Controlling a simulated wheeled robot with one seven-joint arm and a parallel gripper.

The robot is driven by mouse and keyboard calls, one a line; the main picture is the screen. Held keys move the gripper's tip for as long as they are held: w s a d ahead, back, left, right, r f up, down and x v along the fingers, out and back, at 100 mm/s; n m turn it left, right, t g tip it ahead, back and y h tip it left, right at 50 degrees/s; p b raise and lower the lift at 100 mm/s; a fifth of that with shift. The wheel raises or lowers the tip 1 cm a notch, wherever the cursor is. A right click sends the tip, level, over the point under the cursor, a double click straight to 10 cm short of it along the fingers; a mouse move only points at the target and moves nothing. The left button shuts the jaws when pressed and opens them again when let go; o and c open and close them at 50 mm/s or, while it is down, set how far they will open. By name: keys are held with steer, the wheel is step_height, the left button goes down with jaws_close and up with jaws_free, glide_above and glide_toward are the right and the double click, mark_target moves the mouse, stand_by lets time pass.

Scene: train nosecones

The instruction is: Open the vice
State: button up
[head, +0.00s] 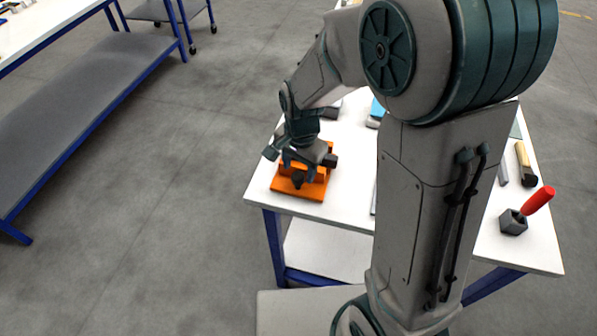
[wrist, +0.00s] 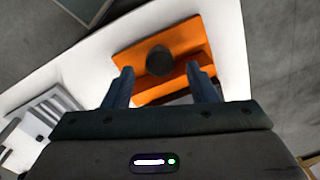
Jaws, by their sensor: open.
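The orange vice (head: 299,188) sits on the white table near its left front corner. In the wrist view the vice (wrist: 140,53) lies just ahead of my fingers, with a dark round knob (wrist: 160,60) on it. My gripper (head: 291,160) is above the vice in the head view. In the wrist view my gripper (wrist: 160,82) is open, with one finger on each side of the knob and a gap to both. I cannot tell whether the fingertips are level with the knob. The vice's jaws are partly hidden by my gripper.
The white table (head: 340,211) also bears a red-handled tool (head: 538,200) in a dark holder (head: 513,222), a brush-like tool (head: 525,165) and a blue item (head: 377,109). A shelved workbench (head: 92,100) stands at left. My arm hides the table's middle.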

steer(key=shift+f, duration=1.45)
steer(key=c, duration=1)
steer(key=shift+o, duration=0.2)
steer(key=shift+w+n, duration=0.1)
steer(key=shift+n, duration=0.3)
steer(key=n+b, duration=0.2)
steer(key=n, duration=0.2)
steer(key=shift+a+n+b, duration=0.1)
steer(key=shift+n+b, duration=0.25)
steer(key=shift+n, duration=1.85)
steer(key=shift+r, duration=0.1)
